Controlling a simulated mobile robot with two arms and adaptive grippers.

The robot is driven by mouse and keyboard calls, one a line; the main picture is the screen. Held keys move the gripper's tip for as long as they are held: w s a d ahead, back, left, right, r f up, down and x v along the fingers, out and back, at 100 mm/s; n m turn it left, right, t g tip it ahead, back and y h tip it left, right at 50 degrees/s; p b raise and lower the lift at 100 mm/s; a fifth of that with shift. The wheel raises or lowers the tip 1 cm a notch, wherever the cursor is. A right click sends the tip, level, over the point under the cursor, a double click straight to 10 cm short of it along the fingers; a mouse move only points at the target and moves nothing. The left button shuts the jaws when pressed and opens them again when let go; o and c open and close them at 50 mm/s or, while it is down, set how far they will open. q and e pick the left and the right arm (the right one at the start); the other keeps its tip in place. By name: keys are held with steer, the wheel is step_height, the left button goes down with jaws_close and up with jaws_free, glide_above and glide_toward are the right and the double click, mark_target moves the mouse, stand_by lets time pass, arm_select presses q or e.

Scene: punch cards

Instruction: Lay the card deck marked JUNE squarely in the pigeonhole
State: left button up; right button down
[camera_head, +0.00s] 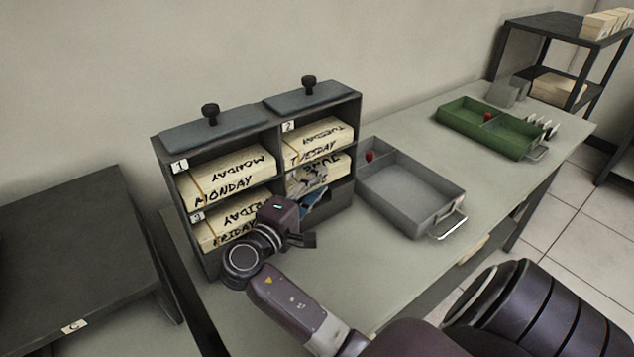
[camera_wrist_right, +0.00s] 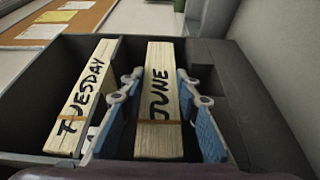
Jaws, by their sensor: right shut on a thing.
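The JUNE card deck (camera_head: 327,166) is a cream block with black lettering and a band around it. It lies in the lower right pigeonhole of the dark cabinet (camera_head: 357,112), partly hidden by my gripper. My right gripper (camera_head: 311,192) reaches into this pigeonhole from the front. In the right wrist view the JUNE deck (camera_wrist_right: 160,90) is between the two blue-padded fingers of my right gripper (camera_wrist_right: 160,77), which is shut on it. The deck looks about parallel to the compartment walls. Whether it rests on the floor is hidden. My left gripper is out of view.
The MONDAY (camera_head: 230,176), TUESDAY (camera_head: 320,142) and FRIDAY (camera_head: 232,230) decks fill the other pigeonholes. A grey tray (camera_head: 405,192) stands just right of the cabinet, a green tray (camera_head: 490,128) farther right. A dark table (camera_head: 75,250) is at the left.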

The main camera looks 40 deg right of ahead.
steer(key=shift+f, duration=0.3)
steer(key=c, duration=1.7)
jaws_free()
steer(key=shift+s, duration=0.1)
steer(key=shift+c, duration=0.2)
